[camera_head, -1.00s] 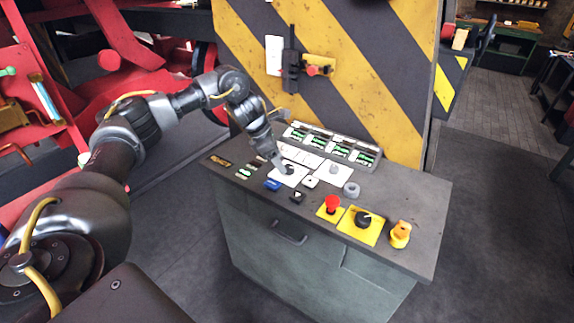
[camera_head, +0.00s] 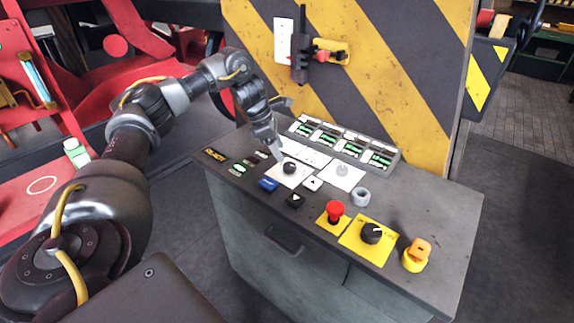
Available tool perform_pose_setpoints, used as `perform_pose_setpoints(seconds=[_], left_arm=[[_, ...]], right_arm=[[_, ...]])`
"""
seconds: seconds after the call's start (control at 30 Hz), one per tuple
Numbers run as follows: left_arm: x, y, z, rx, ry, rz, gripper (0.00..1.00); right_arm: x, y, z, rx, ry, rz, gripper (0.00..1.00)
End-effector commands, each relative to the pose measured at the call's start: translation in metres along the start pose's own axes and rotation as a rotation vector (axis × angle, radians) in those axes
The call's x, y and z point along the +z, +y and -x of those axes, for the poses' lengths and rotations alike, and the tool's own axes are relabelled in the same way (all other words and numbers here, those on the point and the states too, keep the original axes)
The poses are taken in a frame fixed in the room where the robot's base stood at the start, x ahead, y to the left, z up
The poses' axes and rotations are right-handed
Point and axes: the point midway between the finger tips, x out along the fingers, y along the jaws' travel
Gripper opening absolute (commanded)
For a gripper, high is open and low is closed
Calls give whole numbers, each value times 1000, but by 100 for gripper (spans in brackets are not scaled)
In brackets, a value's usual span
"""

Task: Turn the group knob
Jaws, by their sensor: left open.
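A small black knob (camera_head: 290,168) stands on a white plate on the console, and a grey knob (camera_head: 342,171) stands on another white plate to its right. The labels are too small to tell which is the group knob. My left gripper (camera_head: 279,156) points down just to the left of and behind the black knob. It is open and looks apart from the knob, with nothing held. A larger black selector (camera_head: 372,233) sits on a yellow plate near the front right. My right gripper is out of view.
The grey console (camera_head: 440,205) also bears a red mushroom button (camera_head: 335,211), an orange-yellow switch (camera_head: 416,255), a grey ring (camera_head: 361,196), a blue button (camera_head: 268,184) and a row of green displays (camera_head: 345,141). A striped yellow-black panel (camera_head: 375,60) rises behind. Red machinery stands left.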

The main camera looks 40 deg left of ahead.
Motion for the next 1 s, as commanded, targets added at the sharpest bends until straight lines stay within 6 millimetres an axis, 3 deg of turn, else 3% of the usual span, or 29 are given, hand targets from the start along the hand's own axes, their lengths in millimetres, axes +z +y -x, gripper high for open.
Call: perform_pose_setpoints(seconds=[0.1, 0.33, 0.77, 1.0], left_arm=[[0, -1, -26, -5, 1, -1, 59], [2, -1, -55, -3, 1, -2, 59], [3, 0, -65, -1, 0, -3, 59], [3, 0, -65, -1, 0, -3, 28]], right_arm=[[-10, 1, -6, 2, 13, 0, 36], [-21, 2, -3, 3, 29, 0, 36], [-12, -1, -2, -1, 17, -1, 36], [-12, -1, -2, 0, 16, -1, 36]])
